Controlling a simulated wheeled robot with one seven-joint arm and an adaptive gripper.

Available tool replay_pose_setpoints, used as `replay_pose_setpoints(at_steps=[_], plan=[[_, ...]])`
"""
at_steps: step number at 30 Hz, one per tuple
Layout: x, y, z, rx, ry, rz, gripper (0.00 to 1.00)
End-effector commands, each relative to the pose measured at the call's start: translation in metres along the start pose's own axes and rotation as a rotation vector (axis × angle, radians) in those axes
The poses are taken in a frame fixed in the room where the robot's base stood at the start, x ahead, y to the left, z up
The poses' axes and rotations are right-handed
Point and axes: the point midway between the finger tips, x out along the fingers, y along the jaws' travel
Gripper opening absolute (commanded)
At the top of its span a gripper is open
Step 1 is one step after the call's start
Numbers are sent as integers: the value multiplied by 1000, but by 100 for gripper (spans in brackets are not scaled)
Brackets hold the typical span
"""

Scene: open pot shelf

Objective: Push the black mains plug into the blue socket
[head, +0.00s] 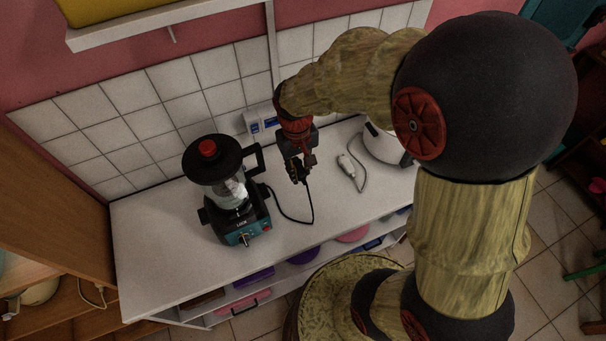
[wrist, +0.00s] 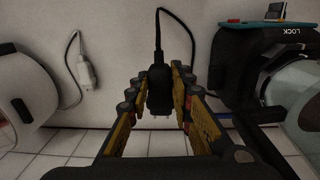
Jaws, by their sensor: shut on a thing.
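My gripper (head: 299,176) is above the white worktop, in front of the tiled wall. In the wrist view my gripper (wrist: 158,83) is shut on the black mains plug (wrist: 159,92), with a finger on either side. The plug's metal prongs point toward the tiled wall, and its black cord leaves from the other end. In the head view the plug is hard to tell from the dark fingers. A white socket unit with blue parts, the blue socket (head: 255,127) among them, is on the wall left of my gripper, apart from it. My arm may hide its right end.
A black and teal blender (head: 236,205) stands left of my gripper; the black cord (head: 312,209) loops from it across the worktop (head: 165,254). A white plug (head: 346,165) with a grey cord and a white kettle (head: 382,146) are to the right. The front worktop is clear.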

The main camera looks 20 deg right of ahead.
Motion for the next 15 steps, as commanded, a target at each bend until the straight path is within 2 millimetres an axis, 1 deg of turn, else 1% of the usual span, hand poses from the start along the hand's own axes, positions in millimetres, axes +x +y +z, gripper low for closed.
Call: replay_pose_setpoints(at_steps=[15], plan=[[0, 0, -38, 0, 0, 0, 0]])
